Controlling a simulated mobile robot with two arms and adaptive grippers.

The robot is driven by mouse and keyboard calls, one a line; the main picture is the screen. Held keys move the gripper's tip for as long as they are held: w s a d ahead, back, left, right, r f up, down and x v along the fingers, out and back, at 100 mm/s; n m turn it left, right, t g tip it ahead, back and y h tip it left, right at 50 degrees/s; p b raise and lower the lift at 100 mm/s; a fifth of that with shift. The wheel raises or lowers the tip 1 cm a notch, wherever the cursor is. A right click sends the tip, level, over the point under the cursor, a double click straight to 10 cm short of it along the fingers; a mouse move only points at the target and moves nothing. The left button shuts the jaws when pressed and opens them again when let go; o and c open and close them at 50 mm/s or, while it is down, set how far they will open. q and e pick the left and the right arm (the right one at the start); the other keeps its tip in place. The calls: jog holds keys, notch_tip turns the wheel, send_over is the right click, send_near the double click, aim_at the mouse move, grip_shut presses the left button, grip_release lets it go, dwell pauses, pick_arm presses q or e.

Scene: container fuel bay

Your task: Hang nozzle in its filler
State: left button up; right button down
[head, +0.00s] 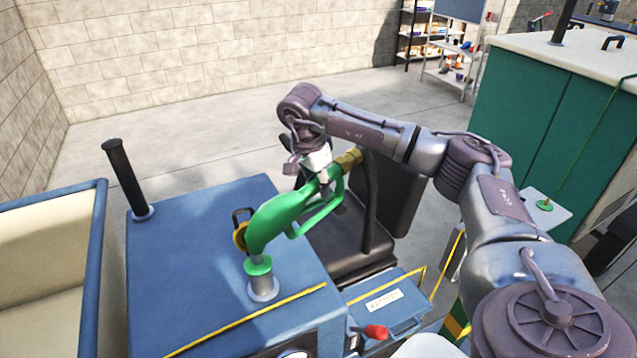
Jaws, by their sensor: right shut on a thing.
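The green fuel nozzle (272,218) is above the blue body of a small vehicle, tilted with its spout end pointing down. Its green collar (257,266) sits right over the grey filler neck (263,290), and the spout seems to go into the neck; how deep is hidden. My right gripper (323,174) is shut on the rear of the nozzle, near its brass-coloured hose end (348,159). The gripper's fingers are partly hidden by the nozzle and the wrist. My left gripper is not in view.
A yellow-and-black cap (240,235) stands beside the filler. The blue hood (180,270) carries a black post (126,175). A dark seat (345,235) and a red-knobbed lever (376,331) are close by. A green container (530,130) stands right; open floor lies behind.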

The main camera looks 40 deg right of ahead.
jog(key=shift+r, duration=0.1)
jog(key=c, duration=0.7)
grip_release()
jog(key=shift+c, duration=0.2)
jog(key=v, duration=1.2)
